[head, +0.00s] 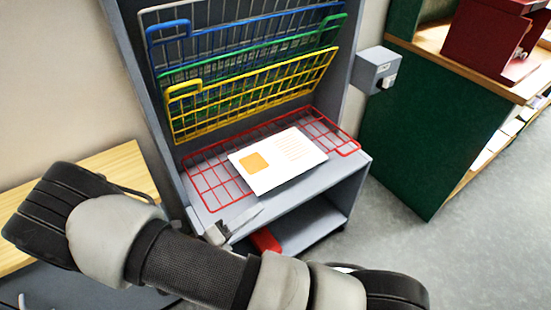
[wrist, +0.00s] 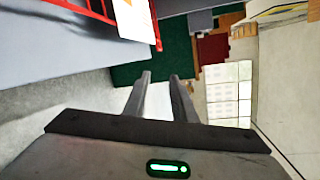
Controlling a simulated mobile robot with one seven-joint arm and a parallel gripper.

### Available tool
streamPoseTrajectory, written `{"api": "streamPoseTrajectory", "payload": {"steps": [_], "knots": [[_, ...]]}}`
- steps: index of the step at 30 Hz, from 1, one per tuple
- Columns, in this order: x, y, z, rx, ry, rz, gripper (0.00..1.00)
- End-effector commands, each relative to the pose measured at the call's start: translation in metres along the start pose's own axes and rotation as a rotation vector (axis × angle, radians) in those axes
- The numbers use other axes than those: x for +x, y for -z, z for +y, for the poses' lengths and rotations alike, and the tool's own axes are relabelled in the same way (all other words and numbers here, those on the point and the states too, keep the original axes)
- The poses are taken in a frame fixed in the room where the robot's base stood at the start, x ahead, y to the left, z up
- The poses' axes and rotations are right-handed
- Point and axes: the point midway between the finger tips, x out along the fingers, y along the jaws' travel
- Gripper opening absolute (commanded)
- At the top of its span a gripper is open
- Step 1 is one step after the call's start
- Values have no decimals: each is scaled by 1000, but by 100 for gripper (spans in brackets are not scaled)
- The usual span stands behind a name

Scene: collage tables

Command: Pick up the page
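The page (head: 278,160) is white with an orange square and orange text lines. It lies flat on the lowered red wire rack (head: 212,190) of a grey rack unit in the head view. In the wrist view a corner of the page (wrist: 133,20) shows at the top left, beside the red rack's wire. My gripper (wrist: 160,75) is open, with nothing between its two fingers. In the head view my gripper (head: 236,225) is partly hidden behind my arm. It appears near the shelf's front edge, below and left of the page, and apart from it.
Blue, green and yellow wire racks (head: 250,95) are tilted up above the page. The grey unit's side walls flank the red rack. A wooden table (head: 115,165) stands at left, and a green cabinet (head: 415,130) at right. The floor (head: 385,255) between is clear.

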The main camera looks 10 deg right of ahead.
Motion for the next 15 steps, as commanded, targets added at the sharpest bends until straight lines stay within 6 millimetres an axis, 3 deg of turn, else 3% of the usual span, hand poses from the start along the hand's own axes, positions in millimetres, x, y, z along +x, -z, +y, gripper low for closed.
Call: {"api": "streamPoseTrajectory", "payload": {"steps": [1,6,11,15], "knots": [[-1,7,26,-103,26,-84,24],[-6,12,65,-315,86,-259,24],[0,11,75,-378,108,-309,24],[25,3,74,-380,109,-307,24]]}}
